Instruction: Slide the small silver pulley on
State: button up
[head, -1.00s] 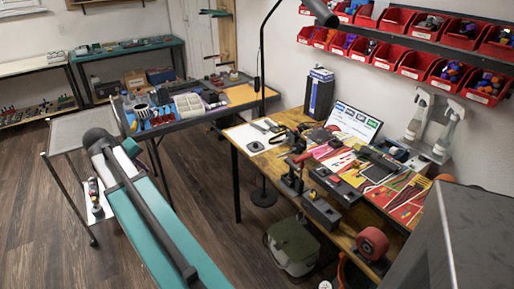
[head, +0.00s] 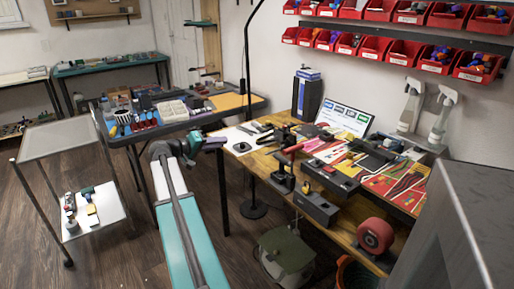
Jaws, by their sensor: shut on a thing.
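My gripper (head: 216,143) is at the end of my teal and white arm, beyond the dark wrist joint. I cannot pick out the small silver pulley in the head view. Several tools and dark fixtures lie on the wooden workbench, including a vise-like one with a red handle (head: 290,149). I cannot tell which part there takes a pulley.
A grey tool bench (head: 122,139) stands behind my arm. A two-shelf cart (head: 55,137) is at the left. A black lamp pole (head: 247,90) rises beside the workbench. A red roll (head: 375,236) sits at its front edge, and a dark grey box (head: 450,235) fills the right.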

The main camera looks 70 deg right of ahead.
jog(key=s+d+g+b, duration=0.1)
jog(key=s+d, duration=0.2)
jog(key=s, duration=0.1)
jog(key=s+d+m+g+b, duration=0.1)
jog(key=s+d+b, duration=0.1)
jog(key=s+d, duration=0.1)
jog(key=s+d+g+h+b, duration=0.1)
jog(key=s+d+b, duration=0.1)
jog(key=s, duration=0.3)
jog(key=shift+d+f+m, duration=0.4)
jog(key=shift+d, duration=0.15)
jog(key=shift+s+d+r+g, duration=0.15)
jog(key=shift+s+d+g, duration=0.05)
jog(key=shift+s+g, duration=0.1)
jog(key=shift+s+d+f+b, duration=0.25)
jog(key=shift+d+f, duration=0.1)
jog(key=shift+f, duration=0.4)
jog(key=shift+s+d+f+b, duration=0.2)
jog(key=shift+d+f, duration=0.15)
jog(key=shift+f, duration=0.4)
jog(key=shift+s+d+b, duration=0.1)
jog(key=shift+d+b, duration=0.15)
jog(key=shift+b, duration=0.4)
